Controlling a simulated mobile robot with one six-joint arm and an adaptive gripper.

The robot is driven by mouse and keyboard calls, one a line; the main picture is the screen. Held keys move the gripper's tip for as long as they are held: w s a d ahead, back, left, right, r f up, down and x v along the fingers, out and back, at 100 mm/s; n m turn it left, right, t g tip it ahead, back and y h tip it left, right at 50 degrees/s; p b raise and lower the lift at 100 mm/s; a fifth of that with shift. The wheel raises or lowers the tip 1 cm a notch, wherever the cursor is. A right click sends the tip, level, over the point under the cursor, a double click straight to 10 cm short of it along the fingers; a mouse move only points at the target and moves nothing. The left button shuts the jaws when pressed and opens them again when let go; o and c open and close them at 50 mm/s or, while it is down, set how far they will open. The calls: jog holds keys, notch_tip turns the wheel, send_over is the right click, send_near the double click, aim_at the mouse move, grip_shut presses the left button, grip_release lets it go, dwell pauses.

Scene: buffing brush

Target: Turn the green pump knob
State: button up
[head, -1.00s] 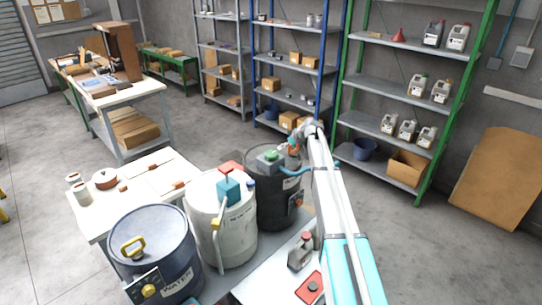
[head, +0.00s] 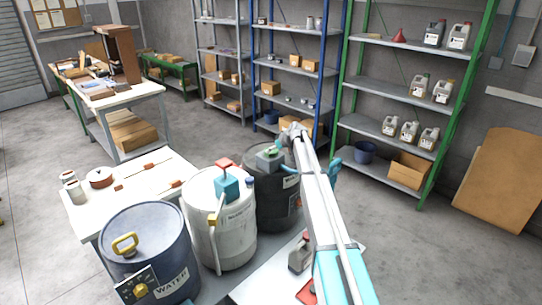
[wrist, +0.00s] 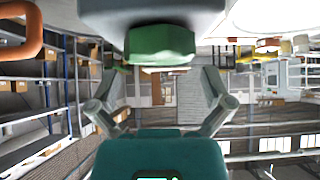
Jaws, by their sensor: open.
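That view looks upside down. My gripper (wrist: 166,82) has its two grey fingers spread apart, with nothing visibly held between them. The knob appears level with the gap between the fingers sideways, but offset toward the picture's top; I cannot tell whether they touch.
A white drum (head: 235,240) with a blue pump (head: 228,186) stands close left of the black drum. A blue water drum (head: 150,240) with a yellow handle is farther left. A grey jug (head: 299,256) stands near my arm. An orange curved part (wrist: 25,35) shows in the wrist view.

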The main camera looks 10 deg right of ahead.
jog(key=shift+b+x, duration=0.75)
jog(key=shift+x, duration=0.65)
jog(key=c, duration=0.8)
jog(key=shift+m+t+h, duration=0.3)
jog(key=shift+m+h, duration=0.1)
jog(key=shift+m, duration=0.1)
